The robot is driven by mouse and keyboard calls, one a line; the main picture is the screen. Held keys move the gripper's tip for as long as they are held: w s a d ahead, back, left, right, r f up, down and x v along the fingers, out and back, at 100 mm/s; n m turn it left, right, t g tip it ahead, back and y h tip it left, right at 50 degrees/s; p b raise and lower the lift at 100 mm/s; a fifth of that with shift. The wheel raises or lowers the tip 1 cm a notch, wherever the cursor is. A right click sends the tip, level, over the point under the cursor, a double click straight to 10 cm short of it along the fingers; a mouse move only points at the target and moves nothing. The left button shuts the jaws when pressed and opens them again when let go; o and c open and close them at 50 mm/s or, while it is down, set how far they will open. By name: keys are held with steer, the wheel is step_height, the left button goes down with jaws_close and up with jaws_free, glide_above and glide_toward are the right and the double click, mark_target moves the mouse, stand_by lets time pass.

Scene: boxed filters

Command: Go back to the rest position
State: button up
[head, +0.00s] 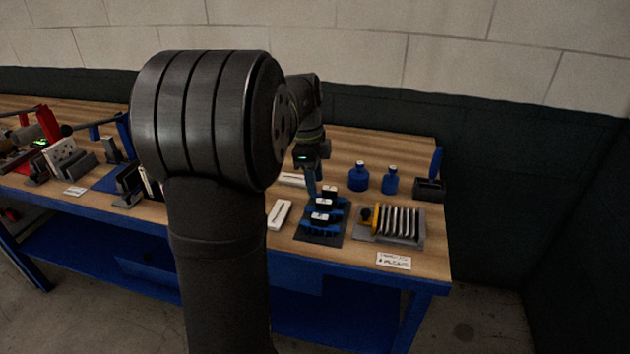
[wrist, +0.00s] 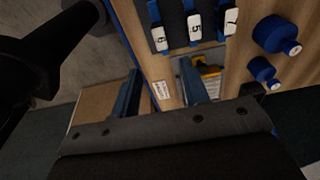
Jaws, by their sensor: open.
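My gripper (head: 312,182) hangs above the right part of the workbench, by the far side of a dark mat (head: 308,238). In the wrist view my gripper (wrist: 160,88) shows two blue fingers spread apart with nothing held between them. Several blue pieces with white numbered tops (head: 321,217) stand on the mat. They also show along the top of the wrist view (wrist: 195,27). Whether a fingertip touches any of them is hard to tell in the head view.
A grey rack (head: 420,240) of upright pale plates with a yellow part (head: 377,217) stands right of the mat. Two blue bottles (head: 358,178) (head: 390,182) stand behind. A white box (head: 279,214) lies left. More fixtures fill the bench's left. My arm hides the middle.

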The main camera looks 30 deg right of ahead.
mark_target(320, 216)
steer(key=shift+f, duration=0.15)
steer(key=f, duration=0.7)
steer(key=s+d+f, duration=0.1)
steer(key=f, duration=0.3)
steer(key=shift+f, duration=0.3)
steer(key=shift+d+r, duration=0.1)
steer(key=shift+r, duration=1.65)
steer(key=shift+f, duration=0.15)
